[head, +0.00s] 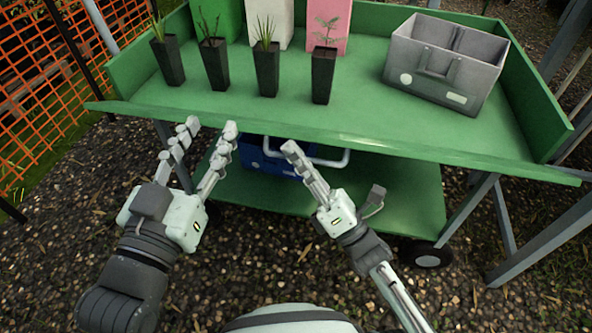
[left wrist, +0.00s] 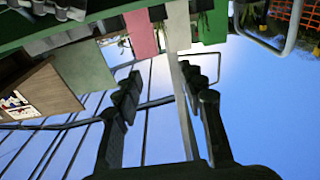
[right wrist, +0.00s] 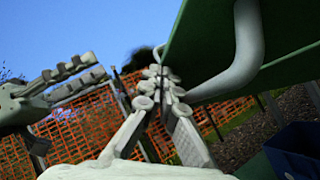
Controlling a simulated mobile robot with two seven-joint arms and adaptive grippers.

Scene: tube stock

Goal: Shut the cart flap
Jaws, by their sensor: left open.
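The green cart flap (head: 430,146) runs along the near side of the cart bed. It lies folded down, about level with the bed. A pale U-shaped handle (head: 345,161) juts out below the flap; it shows large in the right wrist view (right wrist: 243,45). My left gripper (head: 212,125) is open and empty, near the left part of the flap edge; whether it touches cannot be told. My right gripper (head: 289,147) is shut, its fingertips together in the right wrist view (right wrist: 160,75), beside the handle and just below the flap. It holds nothing visible.
Several potted seedlings, one in a black pot (head: 322,80), stand on the bed near the flap. A grey crate (head: 437,63) sits at the right. A blue box (head: 262,158) is on the lower shelf (head: 400,205). Orange fencing (head: 40,100) stands at the left.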

